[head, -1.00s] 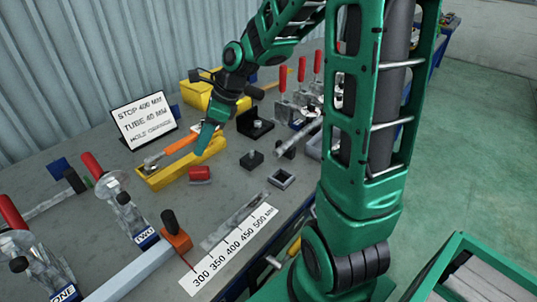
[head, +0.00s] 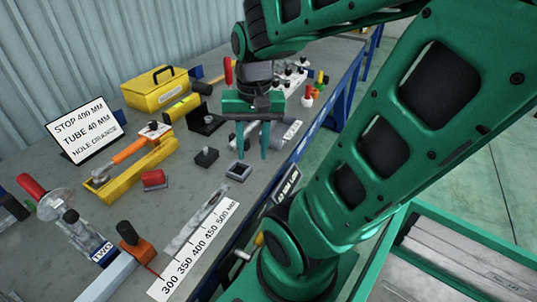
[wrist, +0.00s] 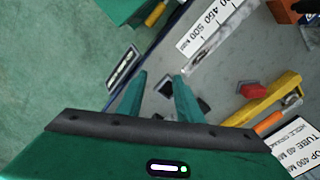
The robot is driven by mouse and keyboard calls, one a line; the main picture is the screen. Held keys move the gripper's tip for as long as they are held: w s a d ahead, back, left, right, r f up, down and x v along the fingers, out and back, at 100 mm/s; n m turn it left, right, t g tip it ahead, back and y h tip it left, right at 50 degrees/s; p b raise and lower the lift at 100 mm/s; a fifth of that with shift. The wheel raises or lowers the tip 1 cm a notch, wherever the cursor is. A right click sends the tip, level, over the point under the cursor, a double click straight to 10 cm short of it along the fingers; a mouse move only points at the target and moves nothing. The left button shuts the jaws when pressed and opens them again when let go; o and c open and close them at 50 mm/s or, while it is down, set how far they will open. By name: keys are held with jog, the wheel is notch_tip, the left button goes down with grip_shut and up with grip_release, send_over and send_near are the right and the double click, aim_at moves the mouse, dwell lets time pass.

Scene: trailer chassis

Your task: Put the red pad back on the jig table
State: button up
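The red pad (head: 154,179), a small red block, lies on the grey jig table (head: 205,235) just in front of the yellow tray. It also shows at the right of the wrist view (wrist: 251,89). My gripper (head: 252,157) points down above the table's right side, to the right of the pad and well apart from it. In the wrist view its two green fingers (wrist: 160,77) are spread with nothing held between them.
A sign (head: 84,128), a yellow toolbox (head: 160,90), a black block (head: 206,157) and a black bracket (head: 207,120) stand on the table. A white length scale (head: 195,255) and a clamp (head: 75,226) are nearer. Floor lies beyond the blue edge.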

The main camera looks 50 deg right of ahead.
jog(key=s+n, duration=0.2)
jog(key=s, duration=0.1)
jog(key=s+d+n, duration=0.1)
jog(key=s, duration=0.1)
jog(key=shift+s+g, duration=0.25)
jog(key=shift+g, duration=0.15)
jog(key=shift+w+f, duration=0.3)
jog(key=shift+w, duration=0.35)
jog(key=shift+s, duration=0.1)
